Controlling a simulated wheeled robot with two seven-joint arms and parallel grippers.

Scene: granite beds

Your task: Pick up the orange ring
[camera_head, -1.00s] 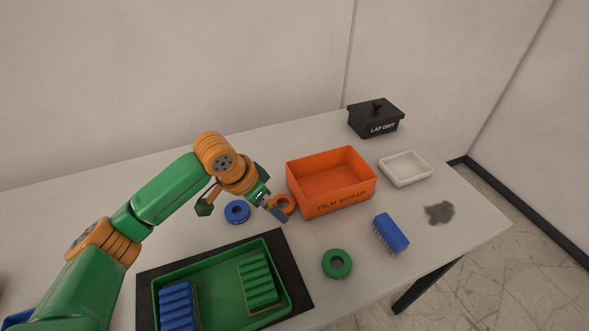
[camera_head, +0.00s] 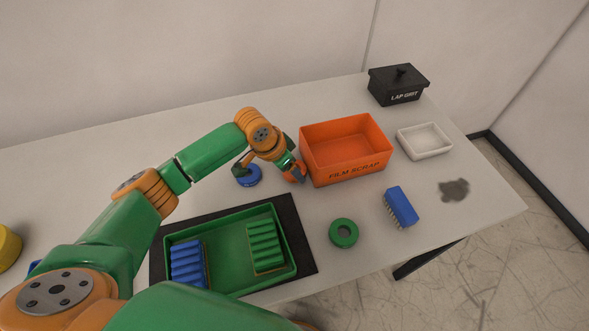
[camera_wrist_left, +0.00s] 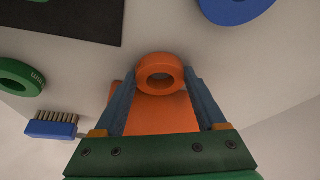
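The orange ring (camera_head: 299,178) lies on the table just left of the orange box, mostly behind my left gripper in the head view. In the left wrist view the ring (camera_wrist_left: 160,73) shows between the tips of two blue-grey fingers. My left gripper (camera_head: 293,177) is down at the ring with its fingers (camera_wrist_left: 160,80) spread, one on each side. Narrow gaps seem to show beside the ring, but contact is hard to judge. My right gripper is not in view.
An orange FILM SCRAP box (camera_head: 345,172) stands close right of the ring. A blue ring (camera_head: 249,177) lies just left. A green ring (camera_head: 343,233), blue brush (camera_head: 401,206), white tray (camera_head: 424,153) and black lidded box (camera_head: 398,88) are right. A green tray (camera_head: 222,285) holds ribbed blocks in front.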

